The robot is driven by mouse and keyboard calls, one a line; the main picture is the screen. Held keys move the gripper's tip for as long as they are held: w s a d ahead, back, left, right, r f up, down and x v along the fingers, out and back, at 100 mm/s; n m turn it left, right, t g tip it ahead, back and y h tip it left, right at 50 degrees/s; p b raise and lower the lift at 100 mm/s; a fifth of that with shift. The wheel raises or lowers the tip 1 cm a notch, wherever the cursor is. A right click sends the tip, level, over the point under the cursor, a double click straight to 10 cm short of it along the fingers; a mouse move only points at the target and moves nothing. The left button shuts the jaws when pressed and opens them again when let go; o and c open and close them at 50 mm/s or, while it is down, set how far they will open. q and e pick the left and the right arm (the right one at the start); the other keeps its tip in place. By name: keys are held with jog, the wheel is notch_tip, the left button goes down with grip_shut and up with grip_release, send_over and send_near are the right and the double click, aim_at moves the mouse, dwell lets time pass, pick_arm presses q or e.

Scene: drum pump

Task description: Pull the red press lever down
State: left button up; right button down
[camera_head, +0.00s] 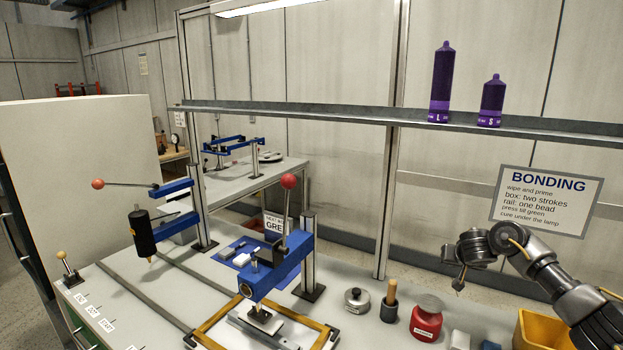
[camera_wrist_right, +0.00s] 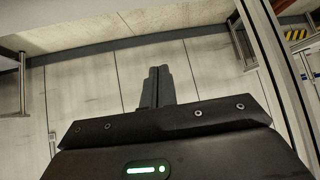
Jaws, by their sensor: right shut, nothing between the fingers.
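A blue bench press (camera_head: 279,268) stands in the middle of the bench. Its lever rises steeply and ends in a red ball knob (camera_head: 288,181). A metal part (camera_head: 260,318) lies under the press inside a yellow-brown frame (camera_head: 213,325). My right gripper (camera_head: 459,286) is in the air at the right, well apart from the lever and above the right part of the bench. In the right wrist view its fingers (camera_wrist_right: 157,82) are together and empty, with wall and floor behind them. My left gripper is not in view.
Another blue stand (camera_head: 174,188) at the left holds a black cylinder (camera_head: 143,234) and a near-level lever with a red ball (camera_head: 97,184). A red pot (camera_head: 426,318), a grey tin (camera_head: 357,299) and a yellow bin (camera_head: 541,332) stand along the right. A shelf (camera_head: 340,114) spans behind.

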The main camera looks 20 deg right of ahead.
jog(key=w+a+r+t+y, duration=0.25)
jog(key=a+r, duration=0.25)
jog(key=a, duration=0.3)
jog(key=w+a+r+t+y, duration=0.1)
jog(key=w+a+r+y, duration=0.3)
jog(key=a, duration=0.3)
jog(key=s+a+r+y, duration=0.2)
jog(key=a+r+y, duration=0.3)
jog(key=a+r, duration=0.3)
jog(key=s+a+r+y+b, duration=0.1)
jog(key=s+a+r+y, duration=0.2)
jog(key=a+r+y, duration=0.3)
jog(key=a+r+t, duration=0.1)
jog(key=a+r, duration=0.2)
jog(key=r, duration=0.3)
jog(key=shift+s+a+r+n, duration=0.15)
jog(key=shift+a+r+n, duration=0.05)
jog(key=shift+a+n, duration=0.1)
jog(key=w+a+f+p, duration=0.1)
jog(key=w+a+p, duration=0.3)
jog(key=a, duration=0.6)
jog(key=shift+w+a+p, duration=0.25)
jog(key=shift+a+p, duration=0.05)
jog(key=shift+p, duration=0.45)
